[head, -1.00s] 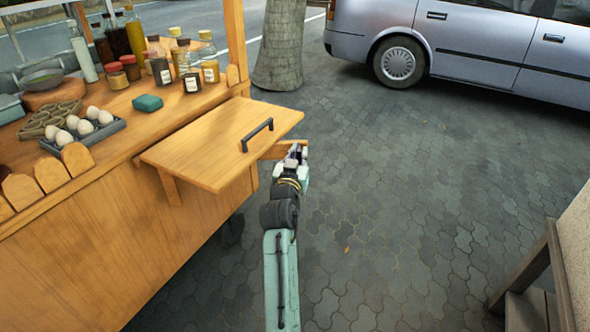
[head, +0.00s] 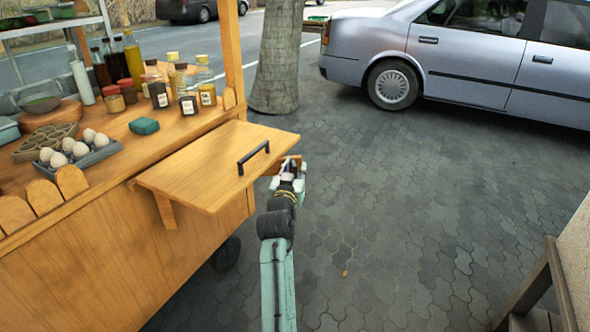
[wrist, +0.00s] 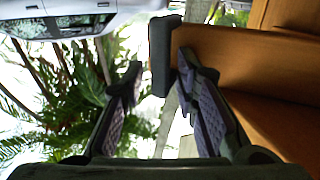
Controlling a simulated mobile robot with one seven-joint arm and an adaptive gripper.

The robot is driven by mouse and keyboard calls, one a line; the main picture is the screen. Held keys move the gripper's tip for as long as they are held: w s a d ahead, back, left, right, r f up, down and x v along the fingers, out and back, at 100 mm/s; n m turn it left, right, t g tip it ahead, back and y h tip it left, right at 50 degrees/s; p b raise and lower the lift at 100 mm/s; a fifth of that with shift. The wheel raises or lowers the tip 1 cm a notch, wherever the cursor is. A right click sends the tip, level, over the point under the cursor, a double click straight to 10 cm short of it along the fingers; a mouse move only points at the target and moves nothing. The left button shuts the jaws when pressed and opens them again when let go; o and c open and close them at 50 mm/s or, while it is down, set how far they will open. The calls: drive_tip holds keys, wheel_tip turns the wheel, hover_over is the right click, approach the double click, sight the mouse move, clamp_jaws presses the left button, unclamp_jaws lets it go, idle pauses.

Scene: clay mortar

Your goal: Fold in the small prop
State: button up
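The wooden flap (head: 215,168) stands out level from the cart's side, with a dark handle (head: 253,157) on top. A small wooden prop (head: 294,159) shows under its right end, partly hidden by my gripper (head: 288,172). Another small prop (head: 166,211) is under the flap's left end. In the wrist view my gripper (wrist: 160,76) is open, its two fingers apart. An orange wooden board (wrist: 225,50) with a dark end piece (wrist: 162,55) lies at the fingertips, nearer the right finger. It looks like the prop, but I cannot tell contact.
A tree trunk (head: 277,60) and a silver car (head: 470,55) stand behind. A wooden frame (head: 540,290) is at lower right. The paving between is clear.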

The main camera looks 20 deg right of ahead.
drive_tip(key=shift+a, duration=0.1)
drive_tip(key=v, duration=1.2)
drive_tip(key=shift+r, duration=0.1)
